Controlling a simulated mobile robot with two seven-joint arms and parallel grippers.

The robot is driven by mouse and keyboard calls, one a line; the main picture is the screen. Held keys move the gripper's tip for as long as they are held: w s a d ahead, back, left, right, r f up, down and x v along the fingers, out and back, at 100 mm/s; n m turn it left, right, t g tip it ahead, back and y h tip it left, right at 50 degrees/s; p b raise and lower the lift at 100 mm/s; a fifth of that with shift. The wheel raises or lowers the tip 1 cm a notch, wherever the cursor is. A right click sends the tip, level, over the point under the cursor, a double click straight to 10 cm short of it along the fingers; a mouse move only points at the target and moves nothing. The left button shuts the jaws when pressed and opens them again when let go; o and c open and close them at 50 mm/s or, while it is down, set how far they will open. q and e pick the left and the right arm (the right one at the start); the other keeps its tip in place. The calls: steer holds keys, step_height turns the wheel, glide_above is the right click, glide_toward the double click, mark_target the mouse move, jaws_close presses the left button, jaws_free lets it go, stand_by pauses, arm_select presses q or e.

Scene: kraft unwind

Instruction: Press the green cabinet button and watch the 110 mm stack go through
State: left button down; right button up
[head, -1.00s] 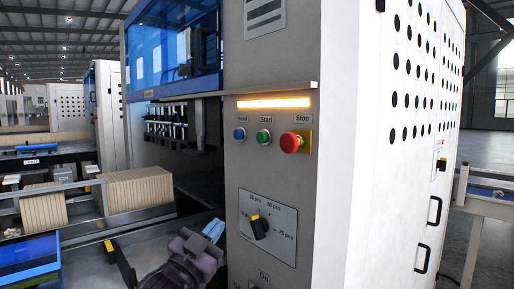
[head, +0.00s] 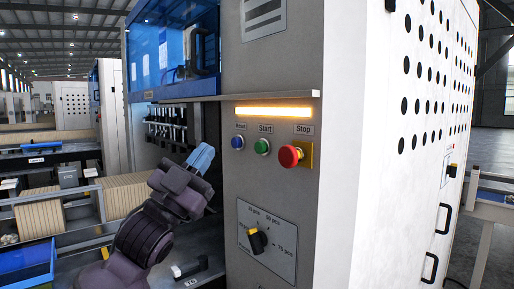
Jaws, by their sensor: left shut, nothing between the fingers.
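The green Start button (head: 262,147) is on the grey cabinet front (head: 265,185), between the blue Reset button (head: 238,142) and the red Stop button (head: 291,156). My left gripper (head: 203,157), with light blue fingertips, is shut and empty. In the picture it is left of the Reset button and clear of the green button. The stack of kraft-coloured pieces (head: 127,194) stands in the machine at left, partly hidden by my left arm. My right gripper is not in view.
An amber light bar (head: 273,112) glows above the buttons, under a thin ledge (head: 240,97). A black rotary selector (head: 257,241) is below them. A blue tray (head: 27,264) is at lower left. A perforated white cabinet side (head: 400,130) fills the right.

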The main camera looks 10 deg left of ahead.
mark_target(260, 148)
arm_select(q)
steer(key=w+d+b, duration=0.1)
steer(key=w+d, duration=0.4)
steer(key=w, duration=0.2)
steer(key=shift+d, duration=0.25)
steer(key=shift+w, duration=0.1)
stand_by(0.7)
stand_by(0.8)
stand_by(0.6)
steer(key=shift+w, duration=0.1)
